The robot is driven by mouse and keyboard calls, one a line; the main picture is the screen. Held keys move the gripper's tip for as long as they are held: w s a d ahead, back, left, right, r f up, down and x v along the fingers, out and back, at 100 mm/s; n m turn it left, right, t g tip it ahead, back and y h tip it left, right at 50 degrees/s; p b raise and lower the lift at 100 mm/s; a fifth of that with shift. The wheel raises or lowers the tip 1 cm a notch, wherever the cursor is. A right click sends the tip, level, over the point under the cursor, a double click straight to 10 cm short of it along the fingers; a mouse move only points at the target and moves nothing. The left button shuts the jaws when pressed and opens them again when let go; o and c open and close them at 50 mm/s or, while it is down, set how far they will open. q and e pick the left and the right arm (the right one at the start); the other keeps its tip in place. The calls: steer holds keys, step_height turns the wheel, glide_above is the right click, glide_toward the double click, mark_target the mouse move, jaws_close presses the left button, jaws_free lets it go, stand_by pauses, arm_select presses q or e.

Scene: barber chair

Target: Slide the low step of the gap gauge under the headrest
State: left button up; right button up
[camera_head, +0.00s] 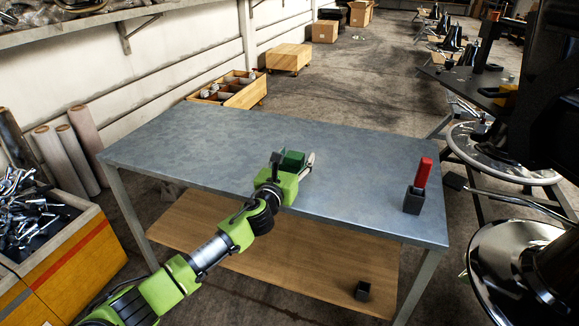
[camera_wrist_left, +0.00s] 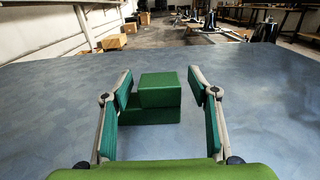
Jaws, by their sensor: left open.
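The gap gauge (camera_wrist_left: 160,98) is a dark green stepped block on the grey table, with a tall part and a lower step to its left in the left wrist view. It also shows in the head view (camera_head: 293,158), partly hidden by my gripper. My left gripper (camera_wrist_left: 160,77) is open, one finger on each side of the block, with visible gaps between. It also shows near the table's front edge in the head view (camera_head: 294,166). My right gripper is not in view. I cannot make out the headrest among the black chair parts (camera_head: 555,90) at the right.
The grey table (camera_head: 200,150) is mostly clear. A red-handled item (camera_head: 423,172) stands in a black holder (camera_head: 413,201) near its right edge. A small dark cup (camera_head: 362,291) is on the lower wooden shelf (camera_head: 270,250). A tool bin (camera_head: 60,260) stands left.

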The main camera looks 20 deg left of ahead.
arm_select(q)
steer(key=shift+w, duration=0.1)
steer(key=c, duration=1.2)
steer(key=shift+r, duration=0.1)
